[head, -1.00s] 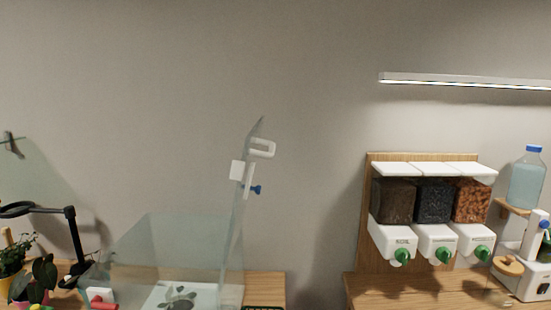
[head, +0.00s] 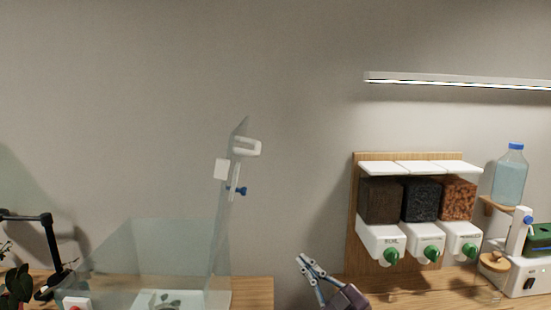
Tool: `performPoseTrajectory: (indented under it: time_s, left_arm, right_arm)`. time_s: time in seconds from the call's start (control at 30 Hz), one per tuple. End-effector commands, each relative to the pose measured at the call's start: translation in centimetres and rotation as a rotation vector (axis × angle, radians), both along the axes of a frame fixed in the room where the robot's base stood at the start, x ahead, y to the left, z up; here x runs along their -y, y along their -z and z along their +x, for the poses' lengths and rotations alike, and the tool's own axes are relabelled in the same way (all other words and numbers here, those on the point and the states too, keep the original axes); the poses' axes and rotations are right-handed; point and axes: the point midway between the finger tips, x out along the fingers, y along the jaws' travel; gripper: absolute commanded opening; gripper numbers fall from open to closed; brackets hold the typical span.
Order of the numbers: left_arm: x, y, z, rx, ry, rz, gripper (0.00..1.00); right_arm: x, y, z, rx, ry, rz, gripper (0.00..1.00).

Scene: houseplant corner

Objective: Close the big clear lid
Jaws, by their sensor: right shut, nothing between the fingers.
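The big clear lid (head: 222,212) stands raised, nearly upright, at the right side of the clear tank (head: 140,255). A white handle (head: 246,147), a white block and a blue knob (head: 241,191) sit on its upper part. My right gripper (head: 303,261) shows at the bottom of the head view, right of the lid and apart from it. It is shut and empty. My left gripper is not in view.
A wooden board with several dispensers (head: 413,210) stands on the right counter, with a blue-capped bottle (head: 509,175) beside it. A black arm-like stand (head: 50,250) is at the left. The wall behind the lid is bare.

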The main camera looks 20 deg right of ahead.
Motion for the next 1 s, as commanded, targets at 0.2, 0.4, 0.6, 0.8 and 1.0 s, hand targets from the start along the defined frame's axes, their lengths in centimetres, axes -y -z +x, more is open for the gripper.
performPoseTrajectory:
  time_s: [0.2, 0.4, 0.6, 0.8, 1.0]
  left_arm:
    - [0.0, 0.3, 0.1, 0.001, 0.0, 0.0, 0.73]
    - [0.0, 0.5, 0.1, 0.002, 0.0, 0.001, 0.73]
    - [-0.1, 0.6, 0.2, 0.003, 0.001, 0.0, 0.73]
    - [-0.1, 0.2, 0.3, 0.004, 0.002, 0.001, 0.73]
    - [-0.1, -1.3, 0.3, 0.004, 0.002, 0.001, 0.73]
  right_arm:
    - [0.2, -13.8, -1.3, 0.389, -0.237, -0.196, 0.0]
    - [0.8, -21.5, -6.3, 0.629, -0.461, -0.397, 0.0]
    - [1.7, -24.3, -10.3, 0.732, -0.6, -0.53, 0.0]
    - [1.3, -25.0, -11.1, 0.75, -0.636, -0.56, 0.0]
    - [-1.5, -26.7, -10.3, 0.754, -0.638, -0.556, 0.0]
